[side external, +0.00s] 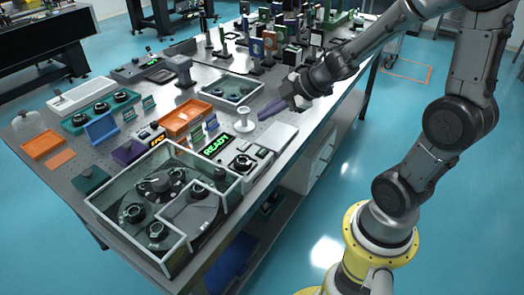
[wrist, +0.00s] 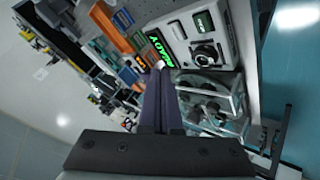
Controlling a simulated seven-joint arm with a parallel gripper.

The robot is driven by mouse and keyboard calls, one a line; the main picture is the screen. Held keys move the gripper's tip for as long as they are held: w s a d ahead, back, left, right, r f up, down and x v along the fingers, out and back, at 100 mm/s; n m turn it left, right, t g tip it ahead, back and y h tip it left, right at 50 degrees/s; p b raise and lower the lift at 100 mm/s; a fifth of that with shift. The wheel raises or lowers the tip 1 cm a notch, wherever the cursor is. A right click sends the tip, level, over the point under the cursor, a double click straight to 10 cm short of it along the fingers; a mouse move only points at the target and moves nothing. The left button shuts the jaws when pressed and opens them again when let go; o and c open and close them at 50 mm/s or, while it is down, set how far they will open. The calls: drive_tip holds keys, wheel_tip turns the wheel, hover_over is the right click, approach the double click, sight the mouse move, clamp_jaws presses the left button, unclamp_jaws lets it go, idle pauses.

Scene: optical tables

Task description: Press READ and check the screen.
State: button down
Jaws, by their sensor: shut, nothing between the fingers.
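A small black screen (side external: 216,145) shows READY in green letters, beside a pale instrument box (side external: 243,160) with a dark round knob. The lit screen also shows in the wrist view (wrist: 160,48), left of the pale box (wrist: 183,52). No button marked READ can be made out. My gripper (side external: 263,115) has purple fingers, is shut and empty, and hangs above the table near a white spool-shaped piece (side external: 244,121), up and right of the screen. In the wrist view the fingertips (wrist: 159,68) appear just below the screen; whether they touch anything is unclear.
A clear-walled enclosure (side external: 226,202) with dark round parts stands at the front. Orange trays (side external: 187,117), a purple block with an orange display (side external: 140,146) and a glass-sided tray (side external: 232,90) stand nearby. A flat pale plate (side external: 278,136) lies near the right edge.

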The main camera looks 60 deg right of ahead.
sight(266, 151)
idle(0.3)
drive_tip(key=shift+f, duration=4.4)
drive_tip(key=shift+f, duration=0.1)
drive_tip(key=shift+f, duration=0.3)
drive_tip(key=shift+f, duration=0.45)
drive_tip(key=shift+r, duration=0.85)
drive_tip(key=shift+r, duration=2.55)
